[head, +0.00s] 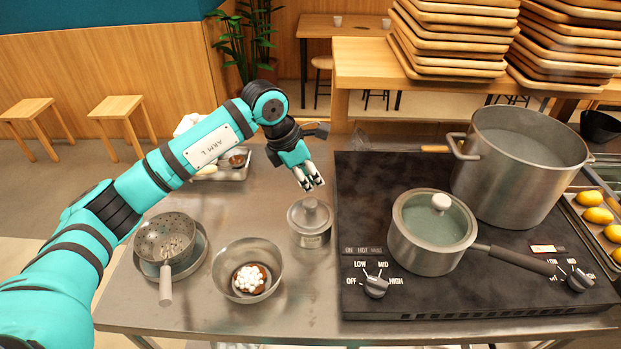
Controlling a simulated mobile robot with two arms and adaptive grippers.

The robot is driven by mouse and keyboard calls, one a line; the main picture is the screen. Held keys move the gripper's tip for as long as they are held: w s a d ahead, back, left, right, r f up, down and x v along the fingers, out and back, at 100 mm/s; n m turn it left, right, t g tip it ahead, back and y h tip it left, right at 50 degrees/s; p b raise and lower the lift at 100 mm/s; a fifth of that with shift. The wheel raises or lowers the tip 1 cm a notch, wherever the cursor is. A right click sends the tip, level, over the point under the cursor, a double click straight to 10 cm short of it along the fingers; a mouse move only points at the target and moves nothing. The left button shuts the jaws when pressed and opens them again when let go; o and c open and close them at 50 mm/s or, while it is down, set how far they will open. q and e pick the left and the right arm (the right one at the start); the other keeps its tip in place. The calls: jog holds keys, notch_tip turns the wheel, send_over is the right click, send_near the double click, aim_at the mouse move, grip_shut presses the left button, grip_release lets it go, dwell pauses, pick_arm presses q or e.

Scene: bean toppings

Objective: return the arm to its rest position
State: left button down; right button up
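My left arm comes in from the left and reaches over the steel counter. My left gripper (311,182) points down and to the right, above and behind a lidded steel canister (310,221). Its two fingertips show close together with no object visible between them; whether they are shut is unclear. My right gripper is not in view. A steel bowl (226,262) at the front holds a brown mound with white toppings (250,278).
A colander with a handle (165,239) sits in a bowl at the left. A black stove (370,205) carries a lidded saucepan (432,250) and a large pot (515,185). Stacked trays (455,40) stand at the back. A tray of yellow items (590,240) is at the right.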

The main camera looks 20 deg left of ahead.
aim_at(316, 201)
pick_arm(q)
jog(key=shift+f, duration=0.25)
jog(key=shift+f+b, duration=1.6)
jog(key=shift+f, duration=0.2)
jog(key=shift+r, duration=0.1)
grip_release()
dwell(0.9)
notch_tip(316, 201, up, 8)
jog(key=p, duration=0.4)
dwell(0.9)
dwell(0.5)
